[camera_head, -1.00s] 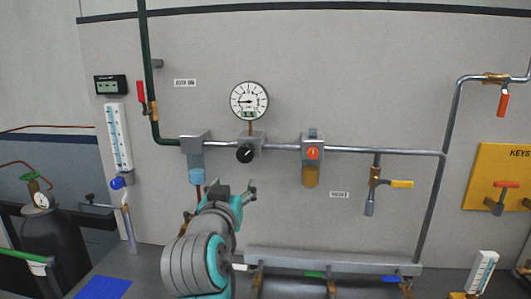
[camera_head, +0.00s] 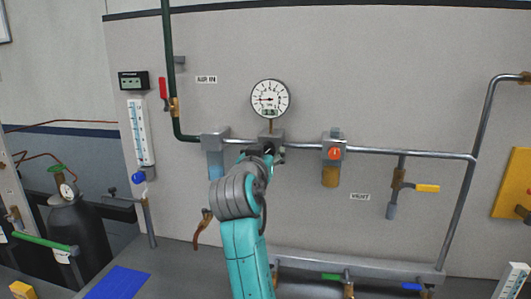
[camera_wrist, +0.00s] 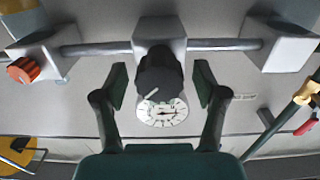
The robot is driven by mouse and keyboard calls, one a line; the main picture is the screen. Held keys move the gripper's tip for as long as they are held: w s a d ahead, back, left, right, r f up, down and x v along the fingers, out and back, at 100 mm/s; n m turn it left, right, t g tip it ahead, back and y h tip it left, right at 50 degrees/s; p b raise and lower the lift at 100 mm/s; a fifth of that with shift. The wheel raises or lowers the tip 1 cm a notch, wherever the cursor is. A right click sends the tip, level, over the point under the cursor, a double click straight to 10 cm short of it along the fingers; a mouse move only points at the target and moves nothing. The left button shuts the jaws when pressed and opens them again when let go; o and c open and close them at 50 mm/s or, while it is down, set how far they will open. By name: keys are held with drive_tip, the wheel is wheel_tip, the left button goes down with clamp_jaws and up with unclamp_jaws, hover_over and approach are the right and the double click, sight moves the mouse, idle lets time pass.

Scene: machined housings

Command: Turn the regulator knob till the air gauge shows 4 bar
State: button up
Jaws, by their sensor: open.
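The black regulator knob (camera_wrist: 160,75) with a white pointer line sits on a grey block on the pipe. In the wrist view my gripper (camera_wrist: 160,85) is open, with one finger on each side of the knob and a gap at both sides. In the head view my gripper (camera_head: 262,150) is at the regulator and hides most of the knob. The round white air gauge (camera_head: 270,98) stands above the regulator; its needle points roughly left, but the value is too small to read. The gauge also shows in the wrist view (camera_wrist: 162,112), behind the knob.
A grey unit with a blue bowl (camera_head: 215,155) is to the left on the pipe. A unit with a red-orange knob (camera_head: 335,153) and amber bowl is to the right. A red-handled valve (camera_head: 163,90) and a yellow-handled valve (camera_head: 427,188) are farther off.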

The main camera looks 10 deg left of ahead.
drive_tip(key=shift+w, duration=0.35)
drive_tip(key=c, duration=1.1)
drive_tip(key=shift+c, duration=0.2)
drive_tip(key=shift+m, duration=0.3)
